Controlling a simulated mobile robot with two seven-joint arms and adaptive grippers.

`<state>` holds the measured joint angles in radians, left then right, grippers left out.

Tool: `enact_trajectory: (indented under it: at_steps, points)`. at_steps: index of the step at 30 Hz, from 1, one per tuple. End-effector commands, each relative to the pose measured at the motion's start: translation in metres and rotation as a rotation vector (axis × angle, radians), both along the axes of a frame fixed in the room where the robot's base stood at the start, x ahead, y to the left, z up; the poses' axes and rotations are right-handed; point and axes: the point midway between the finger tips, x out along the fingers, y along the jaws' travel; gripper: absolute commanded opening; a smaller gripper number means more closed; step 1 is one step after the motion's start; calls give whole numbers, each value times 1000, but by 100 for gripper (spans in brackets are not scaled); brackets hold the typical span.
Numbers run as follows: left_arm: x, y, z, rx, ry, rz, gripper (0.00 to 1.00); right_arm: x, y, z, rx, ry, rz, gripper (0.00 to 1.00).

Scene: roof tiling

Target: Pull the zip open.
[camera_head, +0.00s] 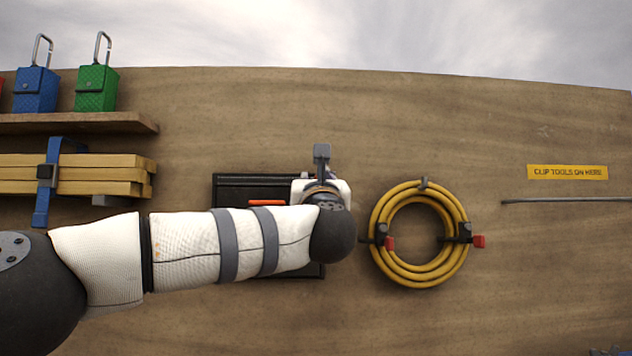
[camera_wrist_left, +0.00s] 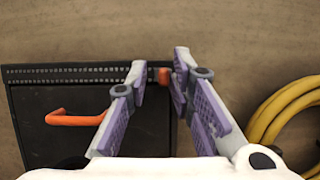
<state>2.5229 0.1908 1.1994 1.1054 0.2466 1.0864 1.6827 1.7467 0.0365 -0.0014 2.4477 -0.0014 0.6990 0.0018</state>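A black pouch (camera_wrist_left: 60,100) hangs on the wooden wall. A zip (camera_wrist_left: 70,73) with pale teeth runs along its top edge in the left wrist view. A small orange-and-grey zip pull (camera_wrist_left: 163,76) is at the zip's right end. My left gripper (camera_wrist_left: 160,68) is in front of it, its purple-padded fingers apart on either side of the pull, with no clear contact. In the head view my left gripper (camera_head: 322,155) and forearm cover much of the pouch (camera_head: 235,190). My right gripper is not in view.
A coiled yellow hose (camera_head: 380,240) hangs just right of the pouch, close to my left gripper. An orange hook-shaped handle (camera_wrist_left: 75,118) is on the pouch front. A shelf (camera_head: 80,123) with padlock-like blue (camera_head: 35,90) and green (camera_head: 97,88) cases is at left.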

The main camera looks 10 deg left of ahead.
Motion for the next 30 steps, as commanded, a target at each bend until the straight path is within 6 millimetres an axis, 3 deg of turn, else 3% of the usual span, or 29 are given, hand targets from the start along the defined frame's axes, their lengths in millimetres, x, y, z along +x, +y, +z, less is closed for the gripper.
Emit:
enact_trajectory:
  at_steps: [16,27,30]
  points:
    - [-7,-3,-3,1,0,-4,28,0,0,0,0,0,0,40]
    - [-86,-23,-36,1,-2,-4,28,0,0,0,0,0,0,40]
    - [-99,-26,-42,0,-2,-2,28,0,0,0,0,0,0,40]
